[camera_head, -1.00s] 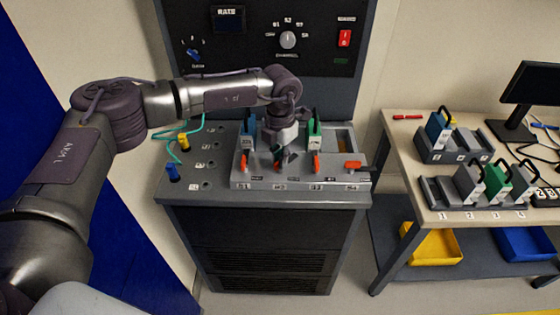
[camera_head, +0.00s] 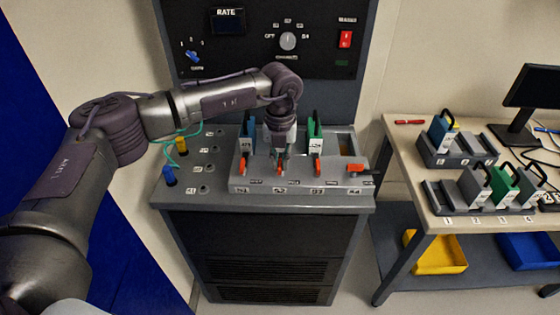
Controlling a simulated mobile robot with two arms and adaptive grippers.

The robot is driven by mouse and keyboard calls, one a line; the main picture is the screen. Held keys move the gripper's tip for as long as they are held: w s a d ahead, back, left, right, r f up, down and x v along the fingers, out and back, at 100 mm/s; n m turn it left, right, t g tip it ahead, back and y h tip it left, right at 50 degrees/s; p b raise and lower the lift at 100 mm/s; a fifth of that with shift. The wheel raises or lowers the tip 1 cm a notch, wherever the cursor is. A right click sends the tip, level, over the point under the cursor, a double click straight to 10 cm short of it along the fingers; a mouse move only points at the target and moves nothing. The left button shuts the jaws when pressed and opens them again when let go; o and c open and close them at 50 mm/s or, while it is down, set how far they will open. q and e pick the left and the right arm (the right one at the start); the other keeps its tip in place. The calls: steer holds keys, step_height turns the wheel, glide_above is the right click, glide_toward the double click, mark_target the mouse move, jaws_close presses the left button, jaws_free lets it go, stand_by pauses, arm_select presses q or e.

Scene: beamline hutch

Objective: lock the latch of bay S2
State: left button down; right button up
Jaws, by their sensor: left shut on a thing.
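The grey bay rack (camera_head: 300,186) sits on the cabinet top, with bay labels S1 to S4 along its front. My left gripper (camera_head: 281,165) points down at bay S2 and is shut on the orange latch of bay S2 (camera_head: 281,172). The fingers hide most of that latch; its visible part looks upright, pointing front to back. The orange latches of S1 (camera_head: 243,169) and S3 (camera_head: 317,168) also stand upright. The S4 latch (camera_head: 355,168) lies sideways. What sits in bay S2 is hidden behind the gripper. My right gripper is not in view.
A blue module (camera_head: 247,140) stands in S1 and a green module (camera_head: 315,137) in S3, close on both sides of my gripper. Blue and yellow plugs with a teal cable (camera_head: 172,160) lie left. A table (camera_head: 402,150) with more modules stands right.

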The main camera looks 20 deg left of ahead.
mark_target(280, 163)
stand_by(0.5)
arm_select(q)
steer(key=c, duration=1.2)
jaws_free()
steer(key=shift+c, duration=0.2)
steer(key=shift+r, duration=0.15)
step_height(280, 163, up, 12)
